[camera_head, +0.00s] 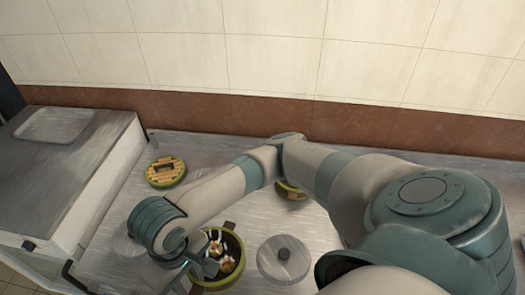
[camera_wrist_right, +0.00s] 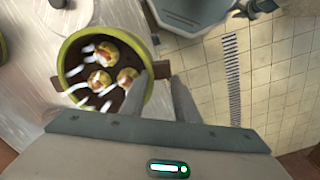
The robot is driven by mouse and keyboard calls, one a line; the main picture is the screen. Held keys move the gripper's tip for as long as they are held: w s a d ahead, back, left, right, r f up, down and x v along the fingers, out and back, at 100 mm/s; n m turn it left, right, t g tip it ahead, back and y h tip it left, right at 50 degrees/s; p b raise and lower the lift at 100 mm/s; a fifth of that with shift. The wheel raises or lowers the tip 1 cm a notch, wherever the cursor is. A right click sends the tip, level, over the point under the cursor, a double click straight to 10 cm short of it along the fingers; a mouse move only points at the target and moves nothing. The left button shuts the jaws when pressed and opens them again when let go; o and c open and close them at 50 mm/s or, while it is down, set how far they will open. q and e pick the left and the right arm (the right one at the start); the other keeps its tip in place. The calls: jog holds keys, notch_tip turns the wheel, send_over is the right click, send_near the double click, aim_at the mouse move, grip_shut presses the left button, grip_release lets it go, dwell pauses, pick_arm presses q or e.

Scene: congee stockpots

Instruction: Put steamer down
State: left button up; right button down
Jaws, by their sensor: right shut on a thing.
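The steamer (camera_head: 240,244) is a round green-rimmed pot with brown side handles and several pale, filled pieces of food inside. It is at the bottom centre-left in the head view. In the right wrist view the steamer (camera_wrist_right: 66,62) fills the upper left, with white steam over the food. My right gripper (camera_head: 203,266) is at its left side in the head view. In the right wrist view my right gripper (camera_wrist_right: 164,82) is shut on its brown handle (camera_wrist_right: 161,69). Whether the steamer's base touches the counter is hidden. My left gripper is not in view.
A grey round lid (camera_head: 283,259) lies right of the steamer. A green-rimmed round piece with a slatted wooden top (camera_head: 166,171) is at the back left. Another green pot (camera_head: 290,191) is partly behind my arm. A raised metal unit (camera_head: 75,150) borders the left.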

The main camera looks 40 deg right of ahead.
aim_at(219, 242)
jog(key=w+d+f, duration=0.1)
jog(key=w+d, duration=0.1)
jog(key=d, duration=0.2)
jog(key=w+d+f+m, duration=0.1)
jog(key=w+d+f, duration=0.1)
jog(key=d, duration=0.2)
jog(key=w+d+f+m, duration=0.1)
jog(key=w+d+f, duration=0.1)
jog(key=d, duration=0.2)
jog(key=shift+f, duration=0.2)
jog(key=shift+s, duration=0.15)
